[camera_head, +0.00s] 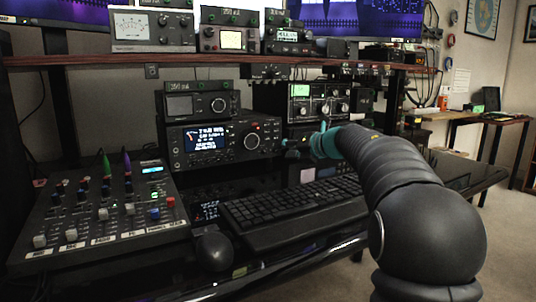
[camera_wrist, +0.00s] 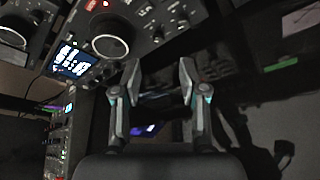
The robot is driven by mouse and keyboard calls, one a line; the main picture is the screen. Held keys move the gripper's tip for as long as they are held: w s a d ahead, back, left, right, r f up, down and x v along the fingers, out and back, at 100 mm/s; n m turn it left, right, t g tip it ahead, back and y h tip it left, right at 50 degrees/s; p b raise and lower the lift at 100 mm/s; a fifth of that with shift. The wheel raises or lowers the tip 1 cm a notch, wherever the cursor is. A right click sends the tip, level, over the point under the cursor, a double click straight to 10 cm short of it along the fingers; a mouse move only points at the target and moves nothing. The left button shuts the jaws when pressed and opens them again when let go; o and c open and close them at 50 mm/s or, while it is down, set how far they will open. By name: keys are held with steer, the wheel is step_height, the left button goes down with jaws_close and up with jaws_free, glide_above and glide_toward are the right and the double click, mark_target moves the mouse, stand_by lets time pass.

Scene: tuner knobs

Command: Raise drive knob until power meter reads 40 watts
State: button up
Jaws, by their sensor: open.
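A black transceiver (camera_head: 222,120) with a lit screen (camera_head: 207,138) and a large tuning knob (camera_head: 252,141) stands on the desk. In the wrist view its large knob (camera_wrist: 110,38) is at upper left, beside the lit screen (camera_wrist: 72,60), with smaller knobs along the panel. I cannot tell which knob is the drive knob. An analog meter (camera_head: 132,24) is on the top shelf; its label and reading are too small to read. My gripper (camera_wrist: 158,75) is open and empty, in front of the panel and apart from the large knob. In the head view my arm partly hides it.
A tuner-like box (camera_head: 318,108) with several knobs stands right of the transceiver. A keyboard (camera_head: 290,205), a mouse (camera_head: 213,250) and a mixer (camera_head: 100,210) with faders lie on the glossy desk. A shelf (camera_head: 215,59) overhangs the equipment.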

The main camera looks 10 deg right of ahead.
mark_target(266, 152)
steer(key=x, duration=0.8)
jaws_close()
